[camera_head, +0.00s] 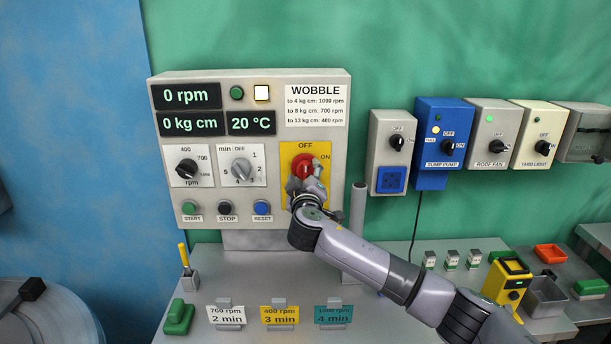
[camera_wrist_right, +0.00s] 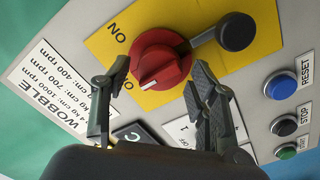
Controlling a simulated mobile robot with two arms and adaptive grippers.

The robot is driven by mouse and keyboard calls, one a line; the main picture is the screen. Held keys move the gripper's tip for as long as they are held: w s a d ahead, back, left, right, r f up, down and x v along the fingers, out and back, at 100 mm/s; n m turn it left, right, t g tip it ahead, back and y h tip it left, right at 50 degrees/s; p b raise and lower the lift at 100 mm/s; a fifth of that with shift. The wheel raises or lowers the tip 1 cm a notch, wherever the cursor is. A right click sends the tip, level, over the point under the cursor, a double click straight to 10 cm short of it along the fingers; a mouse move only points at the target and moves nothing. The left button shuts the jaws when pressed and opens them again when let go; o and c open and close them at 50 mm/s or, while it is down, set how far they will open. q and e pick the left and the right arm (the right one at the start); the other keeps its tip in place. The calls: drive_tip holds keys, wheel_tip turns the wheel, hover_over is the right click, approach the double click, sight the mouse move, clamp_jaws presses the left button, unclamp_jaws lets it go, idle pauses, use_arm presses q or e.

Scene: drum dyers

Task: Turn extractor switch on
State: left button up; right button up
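The extractor switch is a red rotary knob (camera_head: 303,165) on a yellow plate (camera_head: 288,152) marked OFF at the top and ON at the right. In the right wrist view the red knob (camera_wrist_right: 160,58) shows a white line on the side near the OFF lettering. My right gripper (camera_head: 306,183) is in front of the plate and hides its lower part. In the wrist view its two fingers (camera_wrist_right: 160,75) are apart, one on each side of the knob, with nothing held between them. I cannot tell whether they touch it. My left gripper is not in view.
A round black part (camera_wrist_right: 237,31) sits beside the knob on the plate. START (camera_head: 189,208), STOP (camera_head: 225,208) and RESET (camera_head: 262,208) buttons are below left. A sump pump box (camera_head: 442,125) and other switch boxes hang right. Cards (camera_head: 279,314) stand on the counter.

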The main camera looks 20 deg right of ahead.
drive_tip(key=c, duration=0.9)
drive_tip(key=shift+f+m+b, duration=0.2)
drive_tip(key=shift+m+b, duration=0.1)
drive_tip(key=shift+b, duration=0.3)
drive_tip(key=shift+c, duration=0.2)
drive_tip(key=m+b, duration=0.6)
drive_tip(key=b, duration=0.2)
drive_tip(key=shift+f+b, duration=0.15)
drive_tip(key=shift+b, duration=0.2)
drive_tip(key=shift+m+b, duration=0.4)
drive_tip(key=shift+m, duration=0.1)
drive_tip(key=shift+m+b, duration=0.65)
drive_tip(key=shift+m, duration=0.25)
drive_tip(key=m+b, duration=0.1)
drive_tip(key=m, duration=0.1)
drive_tip(key=shift+m, duration=0.4)
drive_tip(key=m, duration=0.1)
drive_tip(key=m+b, duration=0.1)
drive_tip(key=shift+r+m, duration=0.2)
drive_tip(key=shift+m, duration=0.1)
drive_tip(key=shift+r+m, duration=0.1)
drive_tip(key=shift+m, duration=1.5)
